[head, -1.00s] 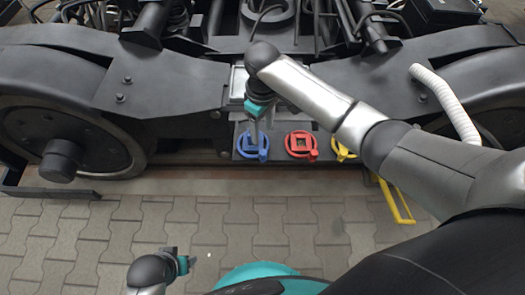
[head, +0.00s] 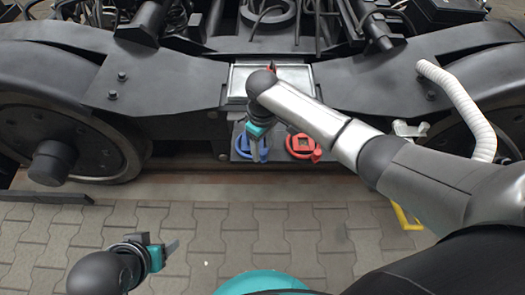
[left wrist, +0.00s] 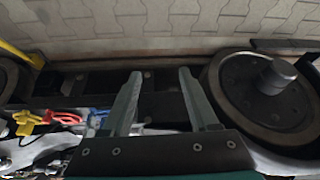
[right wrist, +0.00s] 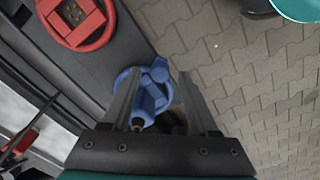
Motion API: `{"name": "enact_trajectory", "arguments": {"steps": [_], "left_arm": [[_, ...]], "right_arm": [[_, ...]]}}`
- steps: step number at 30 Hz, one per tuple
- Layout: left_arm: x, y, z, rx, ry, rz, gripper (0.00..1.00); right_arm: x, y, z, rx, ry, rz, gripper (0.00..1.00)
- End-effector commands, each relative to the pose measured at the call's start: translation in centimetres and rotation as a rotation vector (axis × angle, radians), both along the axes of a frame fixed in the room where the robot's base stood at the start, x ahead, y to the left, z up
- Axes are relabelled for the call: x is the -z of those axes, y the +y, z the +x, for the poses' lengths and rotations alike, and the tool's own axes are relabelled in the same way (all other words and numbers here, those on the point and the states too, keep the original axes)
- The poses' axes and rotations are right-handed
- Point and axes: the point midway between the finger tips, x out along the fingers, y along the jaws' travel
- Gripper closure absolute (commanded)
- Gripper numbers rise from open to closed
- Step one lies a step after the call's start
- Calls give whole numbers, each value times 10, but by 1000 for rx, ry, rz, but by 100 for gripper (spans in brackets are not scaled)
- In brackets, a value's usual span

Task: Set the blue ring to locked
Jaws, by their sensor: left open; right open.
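The blue ring (head: 248,149) is on the dark panel (head: 278,134) below the grey box, left of the red ring (head: 303,146). My right gripper (head: 254,153) is open in front of the blue ring and hides part of it. In the right wrist view the blue ring (right wrist: 139,92) with its handle shows at and between the open fingers (right wrist: 153,95); I cannot tell whether they touch. My left gripper (head: 172,247) is open and empty, low above the paving. The left wrist view shows its open fingers (left wrist: 161,80) with nothing between them.
The wheels (head: 65,140) and dark frame of the bogie stand left and right of the panel. A white corrugated hose (head: 462,105) hangs at the right. A yellow part (head: 405,217) sits low at right. The paving (head: 220,245) in front is clear.

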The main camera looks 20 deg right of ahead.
Motion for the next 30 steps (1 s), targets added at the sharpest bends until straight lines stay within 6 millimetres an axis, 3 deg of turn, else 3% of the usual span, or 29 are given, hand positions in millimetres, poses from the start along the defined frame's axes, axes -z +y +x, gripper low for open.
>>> {"name": "enact_trajectory", "arguments": {"steps": [6,17,30], "left_arm": [[-11,-1,-1,3,-27,-6,40],[-15,-1,-1,3,-34,-7,40],[-15,-1,-1,3,-34,-7,40]], "right_arm": [[11,0,0,-1,0,0,40],[12,0,0,-1,0,0,40],[12,0,0,-1,-1,1,89]]}}
